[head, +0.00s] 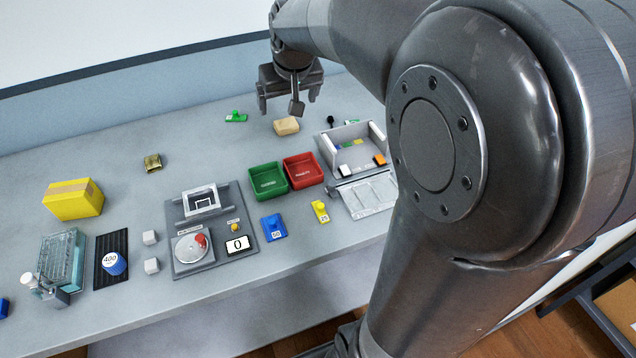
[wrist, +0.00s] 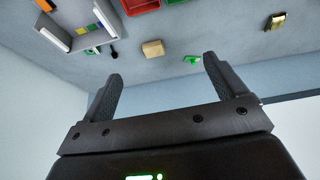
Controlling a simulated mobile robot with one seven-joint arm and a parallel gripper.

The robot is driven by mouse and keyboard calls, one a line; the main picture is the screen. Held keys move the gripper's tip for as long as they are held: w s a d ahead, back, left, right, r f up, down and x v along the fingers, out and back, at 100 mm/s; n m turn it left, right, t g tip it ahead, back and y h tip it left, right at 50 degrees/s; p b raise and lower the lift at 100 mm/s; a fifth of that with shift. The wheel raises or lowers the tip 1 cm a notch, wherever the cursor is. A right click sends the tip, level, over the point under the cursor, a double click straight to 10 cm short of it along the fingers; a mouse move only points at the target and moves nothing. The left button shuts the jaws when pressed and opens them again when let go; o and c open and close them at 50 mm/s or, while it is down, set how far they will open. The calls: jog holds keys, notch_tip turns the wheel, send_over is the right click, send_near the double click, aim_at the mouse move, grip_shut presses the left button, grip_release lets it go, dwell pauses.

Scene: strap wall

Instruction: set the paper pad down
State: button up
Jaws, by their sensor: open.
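A small tan block (head: 286,126), which looks like the paper pad, lies on the grey table towards the back. It also shows in the wrist view (wrist: 153,48), ahead of the fingertips and lined up with the gap between them. My gripper (head: 290,99) is above the table behind the block, with its fingers spread. In the wrist view both fingers of my gripper (wrist: 162,68) are apart with nothing between them. The block rests on the table, apart from the fingers.
A green clip-like piece (head: 236,117) lies left of the block. Green (head: 268,194) and red (head: 317,183) trays and an open grey-white box (head: 335,135) stand nearer. A yellow box (head: 73,212) is at the left. The table around the block is fairly clear; a wall rises behind.

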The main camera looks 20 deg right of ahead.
jog(key=s+a, duration=0.3)
jog(key=s, duration=2.1)
jog(key=shift+f+t, duration=0.3)
jog(key=shift+f, duration=0.15)
